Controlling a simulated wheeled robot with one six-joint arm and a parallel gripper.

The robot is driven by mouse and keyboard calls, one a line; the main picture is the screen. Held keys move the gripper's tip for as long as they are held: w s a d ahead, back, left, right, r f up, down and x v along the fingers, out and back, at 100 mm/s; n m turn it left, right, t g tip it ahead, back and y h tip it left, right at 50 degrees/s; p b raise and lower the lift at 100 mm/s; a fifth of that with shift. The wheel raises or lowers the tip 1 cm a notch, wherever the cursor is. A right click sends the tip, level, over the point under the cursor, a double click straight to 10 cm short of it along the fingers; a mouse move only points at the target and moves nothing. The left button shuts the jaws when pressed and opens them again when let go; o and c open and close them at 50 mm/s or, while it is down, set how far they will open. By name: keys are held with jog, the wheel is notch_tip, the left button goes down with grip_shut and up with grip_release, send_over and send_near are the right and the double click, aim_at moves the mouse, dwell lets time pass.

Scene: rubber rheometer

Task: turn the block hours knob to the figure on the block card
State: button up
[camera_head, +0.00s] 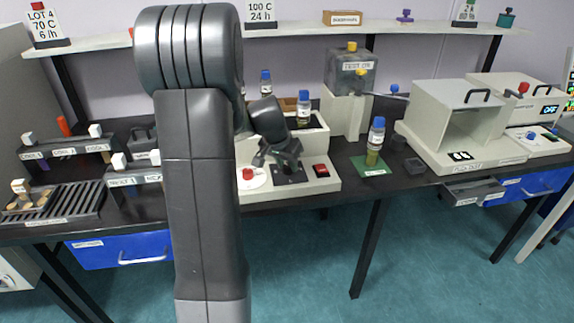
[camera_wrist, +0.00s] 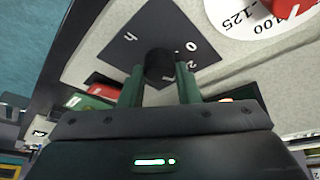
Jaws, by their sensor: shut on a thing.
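The hours knob (camera_wrist: 160,64) is a small black round knob on a dark square plate (camera_wrist: 130,45) marked "h", with "0" and part of a "2" readable. My gripper (camera_wrist: 160,88) is shut on this knob, one finger on each side. The fingers and knob hide other figures on the plate, and I cannot tell where the knob points. In the head view my gripper (camera_head: 284,156) reaches down onto the dark plate (camera_head: 291,175) on the cream block unit (camera_head: 318,185). A card (camera_head: 262,12) above reads "100 C 24 h".
A red knob on a white dial (camera_head: 252,180) sits left of the plate, and a red switch (camera_head: 321,171) sits right. Blue-capped bottles (camera_head: 304,107) stand behind. Another card (camera_head: 46,22) reads "LOT 4 70 C 6 /h". A bottle on a green mat (camera_head: 368,168) stands right.

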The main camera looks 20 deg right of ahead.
jog(key=o, duration=1)
jog(key=shift+c, duration=0.2)
jog(key=v, duration=1.4)
jog(key=shift+p, duration=0.4)
jog(key=shift+d+f, duration=0.1)
jog(key=shift+d, duration=0.05)
jog(key=b+x, duration=0.1)
jog(key=x, duration=1.2)
jog(key=shift+w+f, duration=0.1)
jog(key=shift+f, duration=0.25)
